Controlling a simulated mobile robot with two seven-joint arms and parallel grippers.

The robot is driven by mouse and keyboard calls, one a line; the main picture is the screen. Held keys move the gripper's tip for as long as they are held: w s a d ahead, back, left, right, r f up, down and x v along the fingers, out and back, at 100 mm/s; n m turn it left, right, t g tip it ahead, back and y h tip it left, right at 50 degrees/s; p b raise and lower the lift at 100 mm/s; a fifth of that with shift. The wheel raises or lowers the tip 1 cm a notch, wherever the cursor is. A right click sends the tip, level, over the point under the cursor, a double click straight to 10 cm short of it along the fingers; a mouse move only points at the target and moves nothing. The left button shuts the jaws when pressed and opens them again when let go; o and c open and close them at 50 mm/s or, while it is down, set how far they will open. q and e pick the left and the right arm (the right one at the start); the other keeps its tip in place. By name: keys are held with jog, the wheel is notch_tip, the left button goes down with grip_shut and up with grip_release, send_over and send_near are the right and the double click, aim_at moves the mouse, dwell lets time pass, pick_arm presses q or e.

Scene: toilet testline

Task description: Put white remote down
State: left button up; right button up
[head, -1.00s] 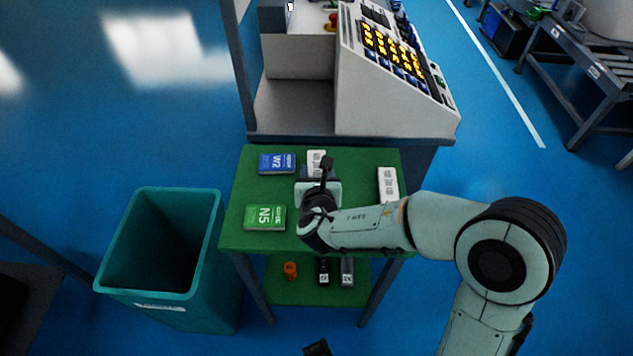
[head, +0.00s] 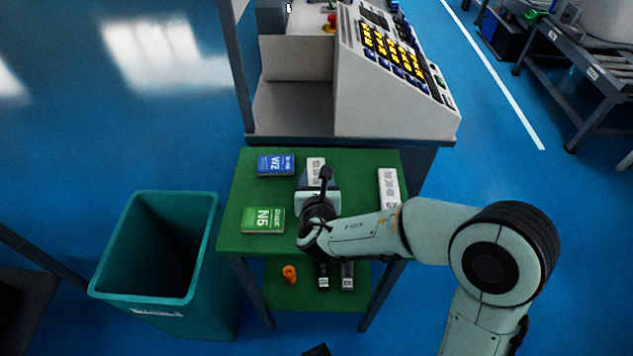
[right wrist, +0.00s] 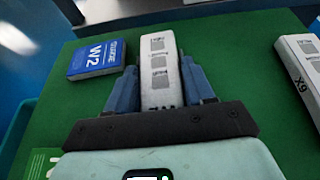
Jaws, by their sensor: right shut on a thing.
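The white remote (right wrist: 160,70) lies between the two blue fingers of my right gripper (right wrist: 162,85) in the right wrist view. The fingers are shut on its sides. In the head view only the far end of the remote (head: 316,164) shows beyond my right gripper (head: 318,180), which is over the middle of the green table top (head: 345,165). The near end of the remote is hidden by the gripper. I cannot tell whether the remote touches the table. My left gripper cannot be made out.
A blue W2 box (head: 276,165) and a green N5 box (head: 263,220) lie left of the gripper. Another white item (head: 389,188) lies at the right. A teal bin (head: 155,300) stands left of the table. A control console (head: 390,100) stands behind. An orange item (head: 289,274) sits on the lower shelf.

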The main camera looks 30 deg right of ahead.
jog(key=shift+s+a+f, duration=0.1)
jog(key=shift+s+f, duration=0.1)
jog(key=shift+f, duration=0.6)
pick_arm(q)
jog(key=shift+w+a+f, duration=0.25)
jog(key=shift+w+f, duration=0.1)
jog(key=shift+w, duration=0.05)
pick_arm(e)
jog(key=o, duration=1.1)
jog(key=shift+r, duration=0.2)
jog(key=shift+s+r+p, duration=0.25)
jog(key=shift+r+p, duration=0.35)
jog(key=shift+r, duration=0.05)
jog(key=v, duration=0.5)
jog(key=p+v, duration=0.1)
jog(key=v, duration=0.5)
jog(key=shift+a+r, duration=0.15)
jog(key=shift+r, duration=0.15)
pick_arm(q)
jog(key=s+d+r+g, duration=0.1)
jog(key=s+d+r, duration=0.1)
jog(key=s+r, duration=0.1)
jog(key=shift+s+r+h, duration=0.3)
jog(key=shift+s+r, duration=0.1)
jog(key=shift+s, duration=0.4)
jog(key=shift+d, duration=0.1)
